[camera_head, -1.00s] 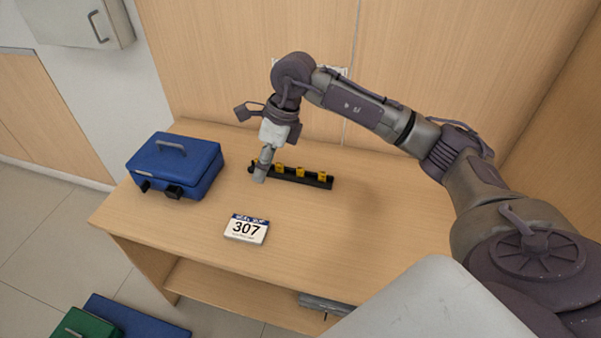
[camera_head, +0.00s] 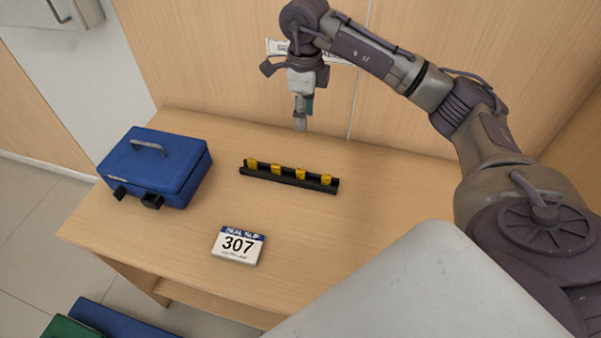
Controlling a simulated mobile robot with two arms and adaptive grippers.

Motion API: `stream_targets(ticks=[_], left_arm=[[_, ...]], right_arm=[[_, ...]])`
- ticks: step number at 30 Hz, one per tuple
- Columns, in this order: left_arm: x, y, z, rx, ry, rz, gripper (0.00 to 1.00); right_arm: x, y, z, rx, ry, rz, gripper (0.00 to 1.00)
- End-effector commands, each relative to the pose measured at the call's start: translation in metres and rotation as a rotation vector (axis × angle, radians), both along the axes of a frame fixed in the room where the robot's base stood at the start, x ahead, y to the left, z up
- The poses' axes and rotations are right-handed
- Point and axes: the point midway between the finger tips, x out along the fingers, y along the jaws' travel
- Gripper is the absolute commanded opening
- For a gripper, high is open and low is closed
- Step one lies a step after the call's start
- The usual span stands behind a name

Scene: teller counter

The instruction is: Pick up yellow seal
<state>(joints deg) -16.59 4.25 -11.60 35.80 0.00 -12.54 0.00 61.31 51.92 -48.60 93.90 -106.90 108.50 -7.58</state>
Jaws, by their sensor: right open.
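Several small yellow seals stand in a row in a black rack (camera_head: 289,181) on the wooden counter. They include the leftmost yellow seal (camera_head: 252,163), another yellow seal (camera_head: 276,169) and the rightmost yellow seal (camera_head: 326,179). My right gripper (camera_head: 301,118) hangs fingers-down above the counter, and in the picture it is above the rack, apart from the seals. It is open and no seal shows in it. A small teal patch shows beside its fingers. My left gripper is out of view.
A blue cash box (camera_head: 155,165) with a grey handle stands left of the rack on the counter (camera_head: 340,240). A wooden back panel (camera_head: 220,60) rises behind. Blue and green things lie on the floor at lower left.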

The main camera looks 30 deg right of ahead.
Motion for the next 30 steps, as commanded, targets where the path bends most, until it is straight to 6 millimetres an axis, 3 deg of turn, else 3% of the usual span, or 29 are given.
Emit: stream_targets(ticks=[1, 6, 11, 16, 24, 30], left_arm=[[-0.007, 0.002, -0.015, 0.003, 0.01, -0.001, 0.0], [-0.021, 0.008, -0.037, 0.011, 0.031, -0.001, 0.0], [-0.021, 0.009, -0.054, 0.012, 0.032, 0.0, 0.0], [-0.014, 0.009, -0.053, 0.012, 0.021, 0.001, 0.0], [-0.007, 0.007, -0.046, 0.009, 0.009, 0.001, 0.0], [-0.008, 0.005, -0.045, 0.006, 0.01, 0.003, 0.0]], right_arm=[[0.0, 0.0, -0.015, 0.0, 0.0, 0.001, 0.45], [0.0, 0.0, -0.036, 0.001, -0.001, 0.001, 0.45], [0.0, 0.0, -0.053, 0.001, -0.001, 0.001, 0.45], [0.0, 0.001, -0.067, 0.001, 0.003, 0.0, 0.45], [-0.001, 0.001, -0.118, 0.001, 0.003, 0.001, 0.45], [0.0, 0.001, -0.138, 0.001, 0.001, 0.001, 0.45]])
